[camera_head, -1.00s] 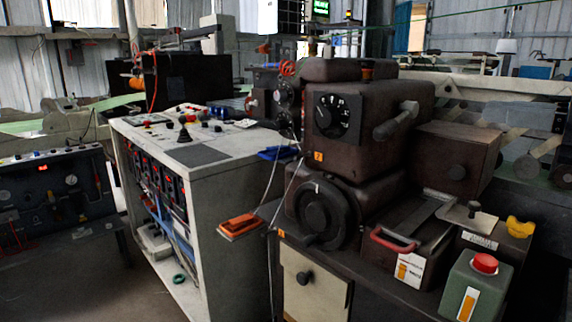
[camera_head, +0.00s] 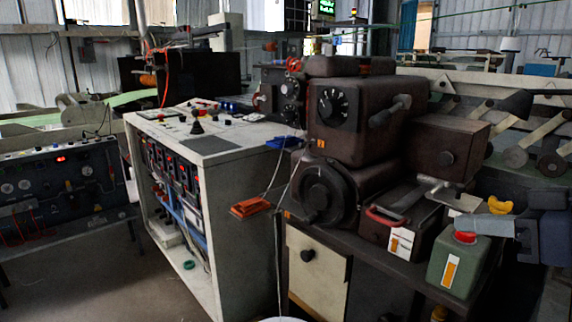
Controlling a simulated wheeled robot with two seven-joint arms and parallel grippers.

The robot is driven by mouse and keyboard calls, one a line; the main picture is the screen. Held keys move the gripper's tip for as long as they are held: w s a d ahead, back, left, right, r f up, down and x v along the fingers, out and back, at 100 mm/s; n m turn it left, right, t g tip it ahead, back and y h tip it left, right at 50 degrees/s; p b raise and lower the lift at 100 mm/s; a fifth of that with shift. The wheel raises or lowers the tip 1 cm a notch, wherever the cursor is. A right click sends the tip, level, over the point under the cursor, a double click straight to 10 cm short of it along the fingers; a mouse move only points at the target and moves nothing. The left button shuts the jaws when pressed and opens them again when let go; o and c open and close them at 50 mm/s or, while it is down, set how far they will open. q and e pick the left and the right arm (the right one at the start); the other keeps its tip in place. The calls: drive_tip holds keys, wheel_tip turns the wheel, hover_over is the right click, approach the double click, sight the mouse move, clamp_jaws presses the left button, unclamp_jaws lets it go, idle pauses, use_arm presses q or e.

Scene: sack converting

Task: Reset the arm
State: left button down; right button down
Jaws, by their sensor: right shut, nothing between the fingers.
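My right gripper (camera_head: 462,225) comes in from the right edge. Its grey fingers are shut and empty, and they point left. In the picture they overlap the top of a red push button (camera_head: 465,238) on a green box (camera_head: 455,268) with an orange and white label. I cannot tell whether the fingertips touch the button or hang just above it. The dark wrist of my right arm (camera_head: 552,235) is at the right edge. A yellow knob (camera_head: 500,205) shows just behind the fingers. My left gripper is out of view.
A brown machine (camera_head: 345,130) with a dial and a black handwheel (camera_head: 325,195) stands in the middle. A red-handled part (camera_head: 388,217) is left of the green box. A white control console (camera_head: 235,150) stands left of the machine. Open floor (camera_head: 90,275) shows at lower left.

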drive_tip(key=s+a+f+m+g+h, duration=0.2)
drive_tip(key=s+f+m, duration=0.15)
drive_tip(key=f, duration=0.65)
drive_tip(key=s+a+f+m+g+h, duration=0.15)
drive_tip(key=s+f, duration=0.35)
drive_tip(key=f, duration=0.5)
drive_tip(key=s+a+f+m+g+h, duration=0.1)
drive_tip(key=s+f+m+g, duration=0.2)
drive_tip(key=f, duration=0.6)
wheel_tip(320, 180, up, 24)
drive_tip(key=t+p, duration=0.1)
drive_tip(key=p, duration=2.3)
drive_tip(key=shift+s+f+p, duration=0.15)
drive_tip(key=shift+s+p, duration=0.2)
drive_tip(key=shift+s, duration=0.1)
drive_tip(key=shift+s+d, duration=0.1)
